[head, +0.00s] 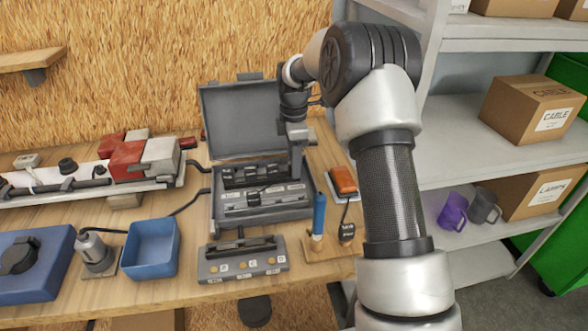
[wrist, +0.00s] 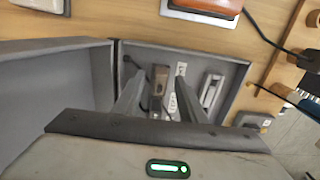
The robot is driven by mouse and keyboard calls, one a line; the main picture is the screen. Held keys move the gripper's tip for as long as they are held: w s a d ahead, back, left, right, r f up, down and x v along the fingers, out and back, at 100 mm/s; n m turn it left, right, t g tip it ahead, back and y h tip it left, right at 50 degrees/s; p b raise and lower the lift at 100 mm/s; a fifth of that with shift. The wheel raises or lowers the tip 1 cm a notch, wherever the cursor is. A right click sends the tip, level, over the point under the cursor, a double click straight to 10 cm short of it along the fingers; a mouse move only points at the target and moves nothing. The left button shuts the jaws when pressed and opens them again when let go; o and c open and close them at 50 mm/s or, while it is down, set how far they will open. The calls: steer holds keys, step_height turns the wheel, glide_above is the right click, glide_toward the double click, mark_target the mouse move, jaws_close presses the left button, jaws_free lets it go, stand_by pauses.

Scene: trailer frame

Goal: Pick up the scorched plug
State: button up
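An open grey case (head: 218,208) stands on the workbench with its lid (head: 238,118) raised at the back. It holds dark plug-like parts (head: 255,172) and labelled slots. I cannot tell for sure which part is the scorched plug. In the wrist view a brownish-grey block (wrist: 160,78) with a dark cable beside it lies in the case, between my finger lines. My gripper (head: 297,172) points down over the right part of the case. In the wrist view my gripper (wrist: 159,72) has its two fingers apart, with nothing clearly held. Its fingers hide part of the case's contents.
A blue tray (head: 152,248) and a grey socket strip (head: 243,264) stand in front of the case. An orange device (head: 343,181) and a blue-handled tool (head: 319,215) are close on the right. Shelves with boxes (head: 531,112) rise farther right.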

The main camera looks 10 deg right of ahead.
steer(key=shift+f, duration=0.3)
jaws_close()
steer(key=shift+r, duration=0.15)
step_height(320, 180, up, 10)
steer(key=shift+f+p, duration=0.1)
steer(key=shift+p, duration=0.3)
